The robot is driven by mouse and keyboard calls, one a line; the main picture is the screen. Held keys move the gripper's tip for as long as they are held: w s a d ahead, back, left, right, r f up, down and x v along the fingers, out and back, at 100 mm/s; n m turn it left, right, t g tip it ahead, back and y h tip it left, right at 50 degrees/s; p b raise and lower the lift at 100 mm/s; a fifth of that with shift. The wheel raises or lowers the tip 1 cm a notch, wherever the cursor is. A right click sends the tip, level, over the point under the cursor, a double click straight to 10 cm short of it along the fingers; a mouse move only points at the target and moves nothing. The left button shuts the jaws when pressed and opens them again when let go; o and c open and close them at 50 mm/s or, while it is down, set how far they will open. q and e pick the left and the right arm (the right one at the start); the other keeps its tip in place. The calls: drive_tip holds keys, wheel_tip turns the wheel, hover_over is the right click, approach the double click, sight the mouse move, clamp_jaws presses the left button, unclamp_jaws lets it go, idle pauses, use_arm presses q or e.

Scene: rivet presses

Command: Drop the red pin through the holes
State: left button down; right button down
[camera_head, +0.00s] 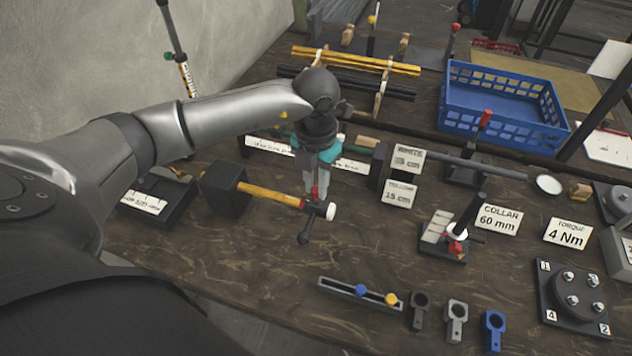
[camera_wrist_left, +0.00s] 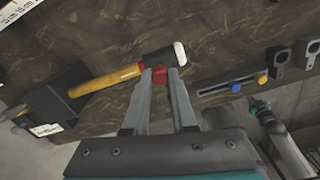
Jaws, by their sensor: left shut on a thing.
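My left gripper (camera_head: 314,188) points down over the workbench, its narrow fingers shut on a small red piece (camera_wrist_left: 159,73). I cannot tell whether this piece is the red pin or part of the hammer behind it. The hammer (camera_head: 268,194) has a yellow handle, a dark head and a white face, and shows right at the fingertips in both views. Its handle end meets a black box (camera_head: 222,190). A dark rounded end (camera_head: 304,238) shows below the fingers. No red pin stands out clearly elsewhere.
A black stand (camera_head: 466,172) with a red-topped post and a collar stand (camera_head: 440,246) are at the right. A slotted bar (camera_head: 345,291) and ring pieces (camera_head: 455,318) lie at the front. A blue crate (camera_head: 455,105) is behind. Bare bench shows at front centre.

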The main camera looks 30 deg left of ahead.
sight(316, 189)
use_arm(q)
drive_tip(key=shift+f+b, duration=0.9)
drive_tip(key=shift+f, duration=0.3)
drive_tip(key=c, duration=0.6)
unclamp_jaws()
drive_tip(key=shift+c, duration=0.2)
wheel_tip(316, 189, up, 15)
drive_tip(key=p, duration=0.1)
drive_tip(key=shift+r, duration=0.2)
